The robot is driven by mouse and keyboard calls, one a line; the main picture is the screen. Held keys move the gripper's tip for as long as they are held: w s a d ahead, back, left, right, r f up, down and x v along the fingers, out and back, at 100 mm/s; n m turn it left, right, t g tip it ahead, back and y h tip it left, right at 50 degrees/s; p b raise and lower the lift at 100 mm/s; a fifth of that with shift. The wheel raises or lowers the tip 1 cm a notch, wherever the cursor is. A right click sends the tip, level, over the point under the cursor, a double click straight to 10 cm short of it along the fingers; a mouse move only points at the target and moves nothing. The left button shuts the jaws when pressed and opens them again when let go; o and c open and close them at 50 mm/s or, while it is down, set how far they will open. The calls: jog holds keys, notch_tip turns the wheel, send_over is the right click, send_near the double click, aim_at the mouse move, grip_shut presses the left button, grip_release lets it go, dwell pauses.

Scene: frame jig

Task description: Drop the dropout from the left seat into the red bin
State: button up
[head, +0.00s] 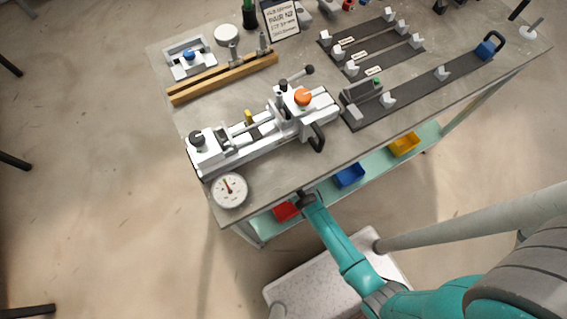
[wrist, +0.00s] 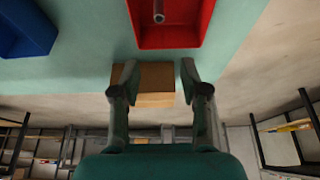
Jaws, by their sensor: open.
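The red bin (head: 286,211) sits on the lower shelf under the bench's front left; it also shows at the top of the wrist view (wrist: 170,38). A small grey cylindrical piece (wrist: 159,12) shows inside the red bin; I cannot tell whether it is the dropout. My gripper (head: 306,198) is beside the bin at the shelf's front edge. In the wrist view, its fingers (wrist: 157,80) are apart with nothing gripped. The white jig (head: 262,130) stands on the bench with a left end block (head: 203,150); details of its left seat are too small to tell.
A blue bin (head: 348,175) and a yellow bin (head: 404,144) stand farther right on the lower shelf (head: 375,163). A brown block (wrist: 156,84) shows behind the fingers. A round dial (head: 229,190) lies at the bench's front left corner. Dark racks (head: 410,85) fill the bench's right.

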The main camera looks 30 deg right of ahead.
jog(key=v, duration=0.8)
dwell(0.4)
